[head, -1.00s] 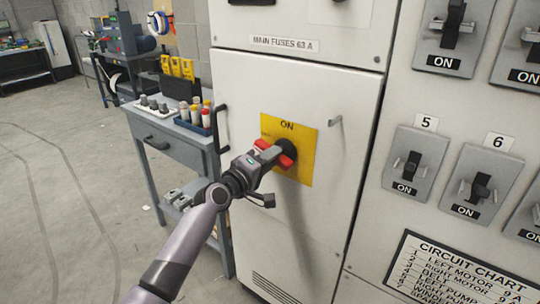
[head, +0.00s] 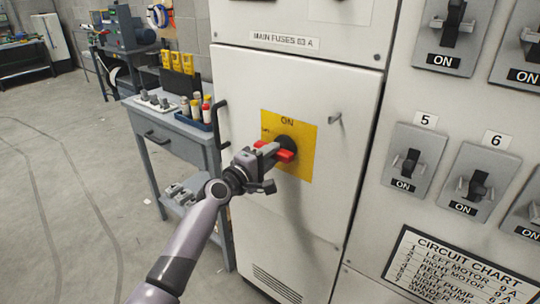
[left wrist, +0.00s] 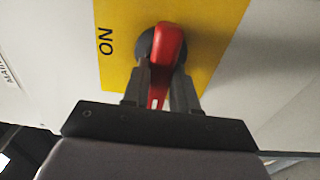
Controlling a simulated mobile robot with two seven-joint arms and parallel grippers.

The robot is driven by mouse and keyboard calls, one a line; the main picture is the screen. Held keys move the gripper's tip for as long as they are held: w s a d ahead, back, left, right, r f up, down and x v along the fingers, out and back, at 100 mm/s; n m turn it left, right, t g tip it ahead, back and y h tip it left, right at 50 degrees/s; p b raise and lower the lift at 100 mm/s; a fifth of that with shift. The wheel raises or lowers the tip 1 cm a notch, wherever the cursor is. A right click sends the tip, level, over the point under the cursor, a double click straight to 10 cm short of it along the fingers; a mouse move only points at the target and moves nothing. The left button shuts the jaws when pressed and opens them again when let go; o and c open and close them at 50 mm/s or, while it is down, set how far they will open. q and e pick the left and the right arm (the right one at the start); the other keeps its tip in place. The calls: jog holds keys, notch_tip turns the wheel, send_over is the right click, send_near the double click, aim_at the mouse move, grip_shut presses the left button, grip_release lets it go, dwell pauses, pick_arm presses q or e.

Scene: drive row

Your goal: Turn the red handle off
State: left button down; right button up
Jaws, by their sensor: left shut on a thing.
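The red handle (head: 286,155) sits on a dark round hub in the yellow plate (head: 304,172) on the cabinet door, under the word ON. In the head view it lies close to level, its red ends showing past the fingers. My left gripper (head: 268,154) is shut on the handle. In the left wrist view, the red handle (left wrist: 168,48) runs between the two dark fingers of the gripper (left wrist: 167,90), and the ON label is at its left, turned sideways. Part of the handle is hidden by the fingers. My right gripper is in neither view.
The cabinet door (head: 250,70) has a black pull handle (head: 221,125) at its left edge and a small metal latch (head: 335,118). A grey workbench (head: 180,147) with bottles and tools stands left of it. Breaker switches (head: 408,165) are on the right. Open floor lies left.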

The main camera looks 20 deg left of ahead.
pick_arm(q)
jog(key=c, duration=0.9)
grip_release()
jog(key=shift+s, duration=0.15)
jog(key=shift+p+v, duration=0.35)
jog(key=shift+v, duration=3.05)
